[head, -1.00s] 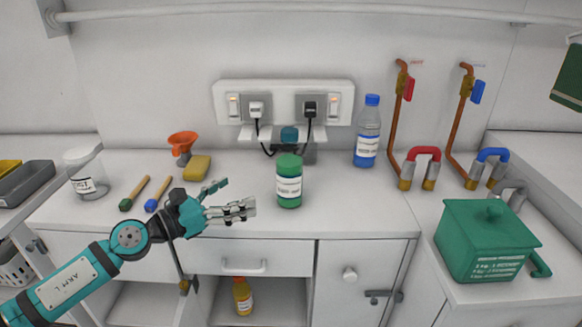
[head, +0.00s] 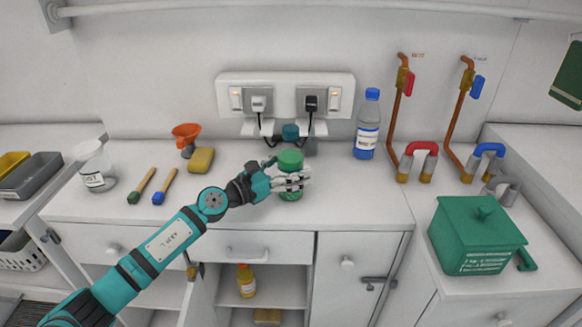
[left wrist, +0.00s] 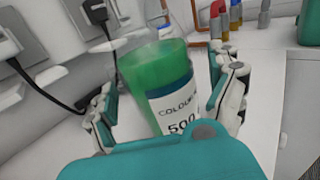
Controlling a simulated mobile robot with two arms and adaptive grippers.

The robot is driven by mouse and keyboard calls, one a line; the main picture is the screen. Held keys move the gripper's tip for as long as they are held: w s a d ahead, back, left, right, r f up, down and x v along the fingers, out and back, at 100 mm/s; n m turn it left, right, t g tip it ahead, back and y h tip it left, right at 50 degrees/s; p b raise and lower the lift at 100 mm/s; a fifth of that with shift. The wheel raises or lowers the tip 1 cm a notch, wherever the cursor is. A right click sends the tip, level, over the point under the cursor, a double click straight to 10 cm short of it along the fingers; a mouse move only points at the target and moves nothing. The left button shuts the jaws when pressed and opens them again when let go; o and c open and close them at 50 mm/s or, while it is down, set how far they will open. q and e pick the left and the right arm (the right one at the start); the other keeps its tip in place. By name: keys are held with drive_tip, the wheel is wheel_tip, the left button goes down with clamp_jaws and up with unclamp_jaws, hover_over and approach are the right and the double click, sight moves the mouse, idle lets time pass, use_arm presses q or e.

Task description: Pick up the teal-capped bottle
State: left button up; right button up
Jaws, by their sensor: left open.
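A bottle with a teal cap (head: 290,131) stands at the back of the counter below the sockets. Its lower part is mostly hidden behind a green bottle (head: 290,160) with a green lid and a white label. My left gripper (head: 291,181) is at the green bottle, its fingers in front of and beside it. In the left wrist view the green bottle (left wrist: 152,72) stands between the spread fingers of the open gripper (left wrist: 168,100). I cannot tell whether a finger touches it. The teal-capped bottle cannot be made out there. My right gripper is out of view.
A clear blue-capped bottle (head: 367,125) stands to the right, near copper pipes (head: 397,115). Black cables hang from the sockets (head: 284,98).

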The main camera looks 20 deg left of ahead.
use_arm(q)
drive_tip(key=shift+w+d, duration=0.25)
drive_tip(key=shift+w, duration=0.1)
drive_tip(key=shift+s, duration=0.1)
drive_tip(key=shift+c, duration=0.2)
drive_tip(key=c, duration=1.6)
drive_tip(key=shift+a, duration=0.1)
drive_tip(key=shift+c, duration=0.5)
drive_tip(key=shift+r, duration=0.2)
